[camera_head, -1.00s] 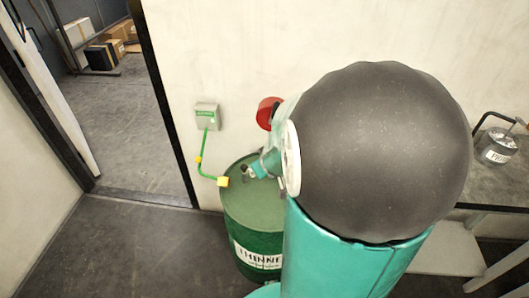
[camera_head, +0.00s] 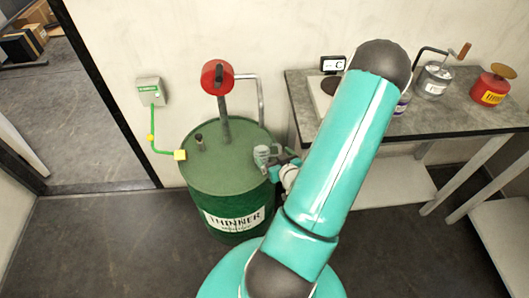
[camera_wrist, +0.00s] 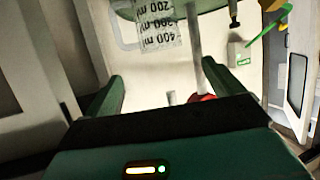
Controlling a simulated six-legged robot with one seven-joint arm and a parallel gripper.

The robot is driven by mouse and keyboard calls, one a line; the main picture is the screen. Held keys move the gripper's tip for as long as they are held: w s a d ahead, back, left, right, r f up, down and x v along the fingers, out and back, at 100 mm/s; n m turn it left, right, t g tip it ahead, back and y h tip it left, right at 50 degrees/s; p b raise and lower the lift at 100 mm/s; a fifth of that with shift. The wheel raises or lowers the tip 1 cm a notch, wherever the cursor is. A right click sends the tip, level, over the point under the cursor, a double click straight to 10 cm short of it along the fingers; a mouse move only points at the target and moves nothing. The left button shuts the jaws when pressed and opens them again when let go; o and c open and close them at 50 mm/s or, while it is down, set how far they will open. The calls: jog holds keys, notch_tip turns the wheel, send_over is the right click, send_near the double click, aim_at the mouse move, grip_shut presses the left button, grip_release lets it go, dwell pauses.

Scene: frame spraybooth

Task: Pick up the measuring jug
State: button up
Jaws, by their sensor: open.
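The measuring jug (camera_head: 263,155) is a small clear, greyish vessel at the right edge of the green thinner drum's top (camera_head: 205,175) in the head view. In the wrist view its scale marks (camera_wrist: 158,24) show large near the top edge, and that picture looks upside down. My gripper (camera_head: 276,163) is close to the jug's right side in the head view, partly hidden by the arm. In the wrist view my gripper (camera_wrist: 163,75) has its fingers spread, with the jug ahead and between their lines. I cannot tell whether they touch it.
A red-headed pump (camera_head: 218,78) with a grey pipe rises from the drum behind the jug. A grounding box (camera_head: 150,91) with a green cable is on the wall. A bench (camera_head: 440,119) at right holds a grey can (camera_head: 435,80) and a red can (camera_head: 491,88).

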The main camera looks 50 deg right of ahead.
aim_at(258, 138)
jog(key=x, duration=1.3)
jog(key=shift+w, duration=0.35)
jog(key=shift+r, duration=0.1)
jog(key=c, duration=1.6)
jog(key=shift+o, duration=0.2)
jog(key=shift+r, duration=0.15)
